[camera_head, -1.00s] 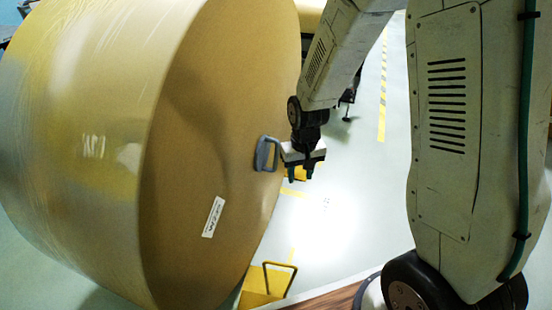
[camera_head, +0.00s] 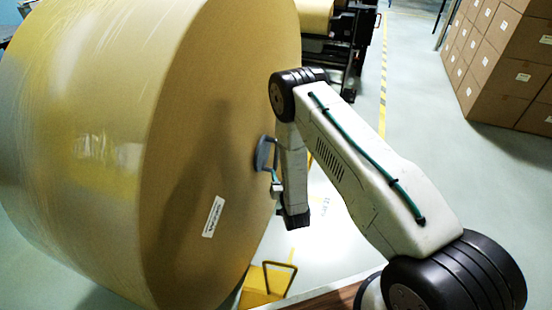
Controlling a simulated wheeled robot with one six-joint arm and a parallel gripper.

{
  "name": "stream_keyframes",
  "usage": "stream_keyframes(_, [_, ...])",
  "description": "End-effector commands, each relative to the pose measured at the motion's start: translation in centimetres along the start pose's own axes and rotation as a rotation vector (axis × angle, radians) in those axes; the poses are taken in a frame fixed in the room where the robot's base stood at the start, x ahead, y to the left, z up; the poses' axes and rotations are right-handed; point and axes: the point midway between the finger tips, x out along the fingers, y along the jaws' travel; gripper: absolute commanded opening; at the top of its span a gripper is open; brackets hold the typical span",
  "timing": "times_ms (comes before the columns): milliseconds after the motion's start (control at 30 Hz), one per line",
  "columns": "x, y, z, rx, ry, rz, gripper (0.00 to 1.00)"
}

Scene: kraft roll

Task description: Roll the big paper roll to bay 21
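The big brown paper roll (camera_head: 205,130) fills the left half of the view, its flat end facing right and its curved side wrapped in shiny film. A grey handle (camera_head: 262,153) sits on the flat end near its right edge. My gripper (camera_head: 274,177) is at the lower right of this handle, very close to it. Its fingers are small and partly hidden, so I cannot tell whether they touch the handle or are open or shut.
A yellow block with a hooped handle (camera_head: 264,283) stands at the roll's lower right edge. Stacked cardboard boxes (camera_head: 505,60) are at the upper right. A dark machine (camera_head: 340,50) holding another roll (camera_head: 315,15) is behind. Pale floor (camera_head: 425,120) is clear between machine and boxes.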

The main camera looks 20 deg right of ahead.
Motion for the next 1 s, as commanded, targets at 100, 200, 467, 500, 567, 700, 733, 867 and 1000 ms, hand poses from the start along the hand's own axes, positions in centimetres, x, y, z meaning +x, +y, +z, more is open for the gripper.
stream_keyframes(100, [0.2,-0.3,-1.6,0.01,0.078,-0.014,0.39])
stream_keyframes(200, [0.9,-0.4,-2.1,0.014,0.098,-0.018,0.39])
stream_keyframes(467, [5.0,-0.5,-2.5,0.014,0.098,-0.017,0.39])
stream_keyframes(500, [5.6,-0.5,-2.6,0.014,0.099,-0.018,0.39])
stream_keyframes(567, [6.4,-0.5,-2.6,0.014,0.097,-0.018,0.39])
stream_keyframes(700, [7.5,-0.5,-2.7,0.013,0.095,-0.018,0.39])
stream_keyframes(733, [7.7,-0.5,-2.7,0.013,0.095,-0.018,0.39])
stream_keyframes(867, [7.9,-0.5,-2.8,0.013,0.095,-0.018,0.39])
stream_keyframes(1000, [7.8,-0.5,-2.8,0.013,0.094,-0.018,0.39])
